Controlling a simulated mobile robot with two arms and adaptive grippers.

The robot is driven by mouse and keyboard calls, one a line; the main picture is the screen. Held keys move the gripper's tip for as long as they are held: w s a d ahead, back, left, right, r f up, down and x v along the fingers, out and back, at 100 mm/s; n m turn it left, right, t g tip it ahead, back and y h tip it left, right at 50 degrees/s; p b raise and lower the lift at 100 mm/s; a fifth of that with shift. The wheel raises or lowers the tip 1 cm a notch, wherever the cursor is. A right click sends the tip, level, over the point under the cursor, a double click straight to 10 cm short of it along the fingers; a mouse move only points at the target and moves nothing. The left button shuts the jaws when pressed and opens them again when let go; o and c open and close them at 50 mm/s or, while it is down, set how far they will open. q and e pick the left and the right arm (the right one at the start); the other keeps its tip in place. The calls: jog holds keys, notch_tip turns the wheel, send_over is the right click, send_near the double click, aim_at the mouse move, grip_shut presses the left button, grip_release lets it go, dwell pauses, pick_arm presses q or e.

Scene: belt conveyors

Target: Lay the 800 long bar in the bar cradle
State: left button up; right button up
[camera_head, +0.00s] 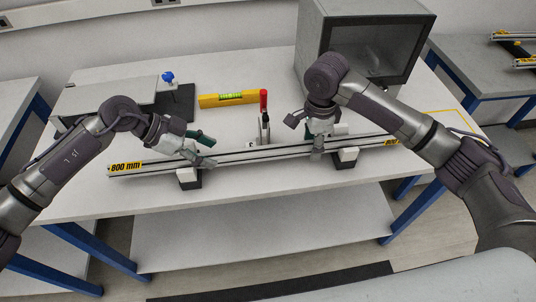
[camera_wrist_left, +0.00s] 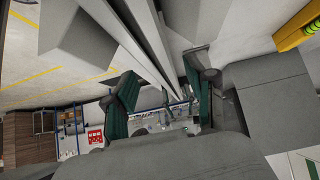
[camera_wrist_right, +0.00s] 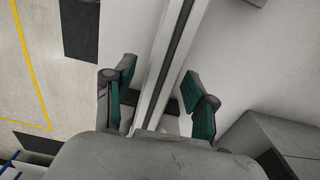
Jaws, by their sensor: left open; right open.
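The long bar (camera_head: 245,156) is a grey grooved profile with a yellow "800 mm" label near its left end. It lies across two block supports, a left one (camera_head: 188,178) and a right one (camera_head: 347,156), on the table. I cannot tell whether these blocks are the bar cradle. My left gripper (camera_head: 201,150) is open near the bar's left part; in the left wrist view its green-padded fingers (camera_wrist_left: 160,102) are on either side of the bar. My right gripper (camera_head: 318,145) is open at the bar's right part; in the right wrist view its fingers (camera_wrist_right: 160,108) straddle the bar (camera_wrist_right: 168,65).
A yellow spirit level (camera_head: 233,98) and a red-handled clamp (camera_head: 264,115) stand behind the bar. A grey box-shaped cabinet (camera_head: 365,40) is at the back right. A second table (camera_head: 480,70) at the far right holds more bars. The table's front strip is mostly clear.

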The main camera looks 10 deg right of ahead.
pick_arm(q)
jog(key=v, duration=0.8)
jog(key=shift+a+r, duration=0.2)
pick_arm(e)
jog(key=shift+r, duration=0.25)
notch_tip(320, 180, up, 12)
jog(key=shift+f, duration=0.25)
